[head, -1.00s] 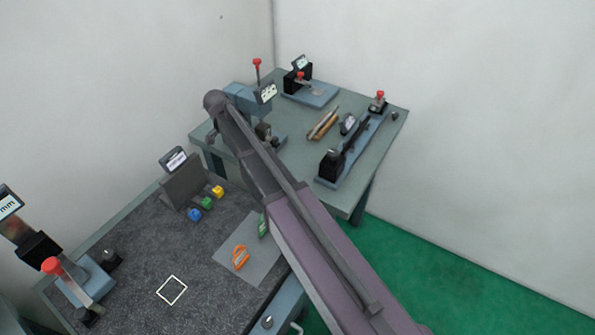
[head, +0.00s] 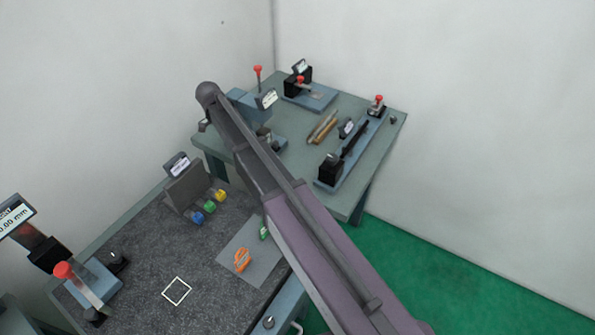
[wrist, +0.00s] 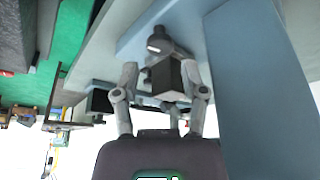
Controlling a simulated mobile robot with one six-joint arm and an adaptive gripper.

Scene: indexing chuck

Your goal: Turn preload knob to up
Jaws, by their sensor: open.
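A dark round knob with a pale mark (wrist: 157,43) sits on a blue base (wrist: 132,42) in the wrist view. It looks like the preload knob, but no label is readable. A dark block (wrist: 166,80) stands nearer the camera. My gripper (wrist: 160,82) is open, its two fingers spread either side of this block in the picture; contact cannot be told. The knob is beyond the fingertips. In the head view the same fixture appears to be the blue stand (head: 245,103) on the far table, with a dark knob (head: 281,143) low at its front, partly behind my arm.
A blue column (wrist: 255,90) rises close to the right of my gripper in the wrist view. The far table (head: 345,205) also holds a long blue rail fixture (head: 365,148) and a red-handled gauge (head: 300,82). The near bench (head: 215,280) has coloured blocks and another gauge.

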